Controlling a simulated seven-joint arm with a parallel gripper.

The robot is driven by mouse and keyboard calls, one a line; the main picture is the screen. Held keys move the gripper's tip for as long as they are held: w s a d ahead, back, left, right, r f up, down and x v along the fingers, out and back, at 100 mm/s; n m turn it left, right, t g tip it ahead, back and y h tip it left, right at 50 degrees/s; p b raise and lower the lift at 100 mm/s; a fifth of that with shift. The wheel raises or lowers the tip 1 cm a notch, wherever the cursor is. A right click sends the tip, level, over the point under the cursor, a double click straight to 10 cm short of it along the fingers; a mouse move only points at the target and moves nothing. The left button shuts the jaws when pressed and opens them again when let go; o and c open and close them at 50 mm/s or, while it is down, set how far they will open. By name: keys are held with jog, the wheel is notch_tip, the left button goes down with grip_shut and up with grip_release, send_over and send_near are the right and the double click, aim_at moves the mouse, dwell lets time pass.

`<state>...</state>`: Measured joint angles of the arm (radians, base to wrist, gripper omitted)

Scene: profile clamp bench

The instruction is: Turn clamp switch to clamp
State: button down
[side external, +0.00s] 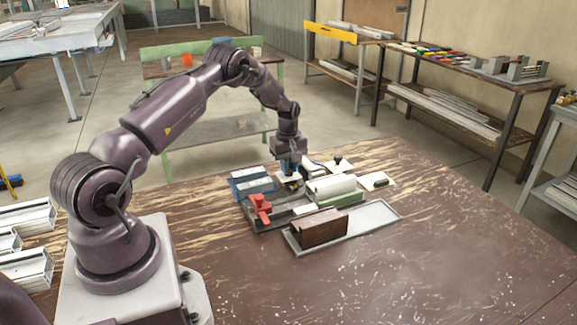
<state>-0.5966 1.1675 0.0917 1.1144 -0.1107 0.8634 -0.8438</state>
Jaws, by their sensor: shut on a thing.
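My gripper (289,171) points straight down over the clamp fixture (283,213) on the bench. A red clamp piece (261,206) stands at the fixture's front left, apart from my gripper.
A brown block (323,229) stands on a grey tray (371,219) in front of the fixture. A blue tray with pale pieces (252,183) lies to the left. A pale plate with a dark knob (378,181) is at the right. The bench's front right (450,260) is clear.

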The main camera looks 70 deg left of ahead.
jog(key=m, duration=0.5)
jog(key=shift+m, duration=0.4)
jog(key=m, duration=0.5)
jog(key=shift+m, duration=0.4)
jog(key=c, duration=1.2)
grip_release()
jog(key=shift+o, duration=0.2)
notch_tip(320, 180, up, 13)
